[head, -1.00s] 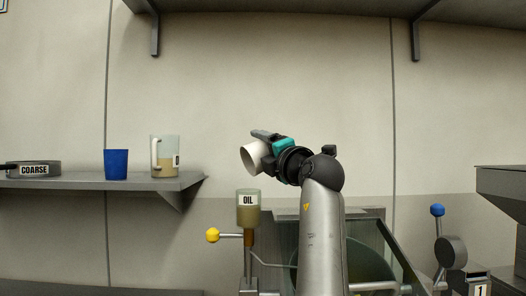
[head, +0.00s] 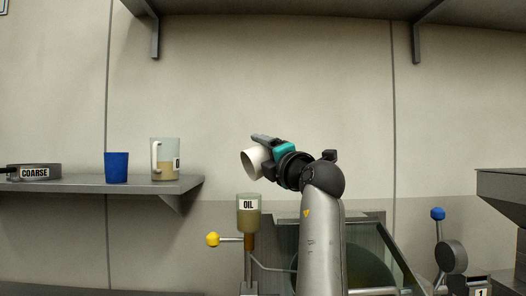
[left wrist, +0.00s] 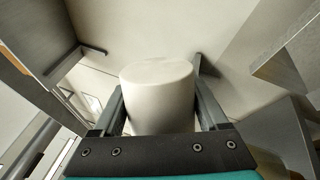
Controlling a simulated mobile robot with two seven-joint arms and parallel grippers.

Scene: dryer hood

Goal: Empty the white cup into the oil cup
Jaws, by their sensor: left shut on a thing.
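The white cup (head: 252,163) is held in my left gripper (head: 262,155), above the oil cup. It is tipped well over, with its mouth facing left and somewhat down in the head view. In the left wrist view the cup (left wrist: 158,95) sits between the two fingers of the gripper (left wrist: 160,112), and its closed base shows. The oil cup (head: 248,222) is a clear vessel labelled OIL with brownish liquid in it, standing on a pipe below the white cup. I see no stream between them. What is inside the white cup is hidden. My right gripper is not in view.
A shelf (head: 80,187) at left holds a blue cup (head: 116,167), a clear jug (head: 166,160) and a ring labelled COARSE (head: 36,172). A yellow-knobbed lever (head: 213,239) is beside the oil cup. A blue-knobbed lever (head: 438,214) stands at right.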

